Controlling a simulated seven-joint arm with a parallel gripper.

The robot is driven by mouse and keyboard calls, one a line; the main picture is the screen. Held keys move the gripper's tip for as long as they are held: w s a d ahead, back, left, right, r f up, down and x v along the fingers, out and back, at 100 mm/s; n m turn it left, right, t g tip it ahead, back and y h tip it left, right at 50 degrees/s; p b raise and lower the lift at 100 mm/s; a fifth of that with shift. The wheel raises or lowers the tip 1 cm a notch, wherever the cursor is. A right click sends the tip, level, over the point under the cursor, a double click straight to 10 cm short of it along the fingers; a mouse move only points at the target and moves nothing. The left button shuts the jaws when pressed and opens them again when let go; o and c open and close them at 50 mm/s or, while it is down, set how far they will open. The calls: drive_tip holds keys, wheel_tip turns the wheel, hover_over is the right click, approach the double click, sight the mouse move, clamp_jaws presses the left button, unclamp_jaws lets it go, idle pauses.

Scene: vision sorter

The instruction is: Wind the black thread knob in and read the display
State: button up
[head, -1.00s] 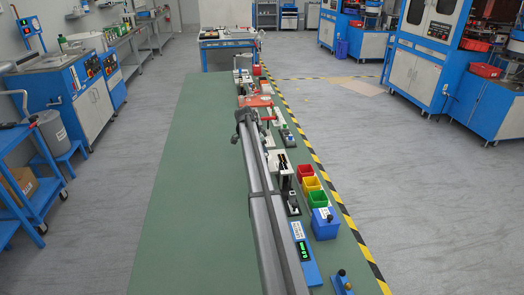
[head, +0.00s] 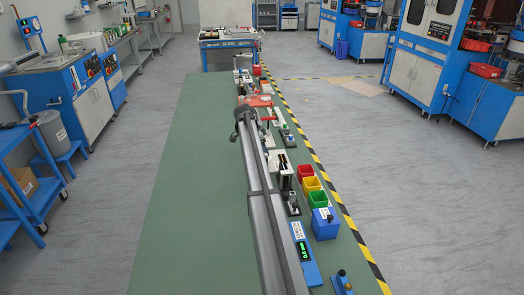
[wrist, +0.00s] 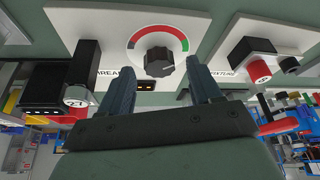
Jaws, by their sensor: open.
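My gripper (wrist: 159,66) is open, one finger on each side of the knob in the picture. Gaps show on both sides; the depth between fingertips and knob is hard to judge. Part of the panel's lettering is hidden behind the fingers. In the head view my arm hides the knob.
A red-ended cylinder (wrist: 259,72) on another panel is at right. In the head view, coloured bins (head: 312,184) and a blue unit with green digits (head: 305,255) line the green bench's right side.

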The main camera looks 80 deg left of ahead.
drive_tip(key=v, duration=1.2)
drive_tip(key=shift+r, duration=0.4)
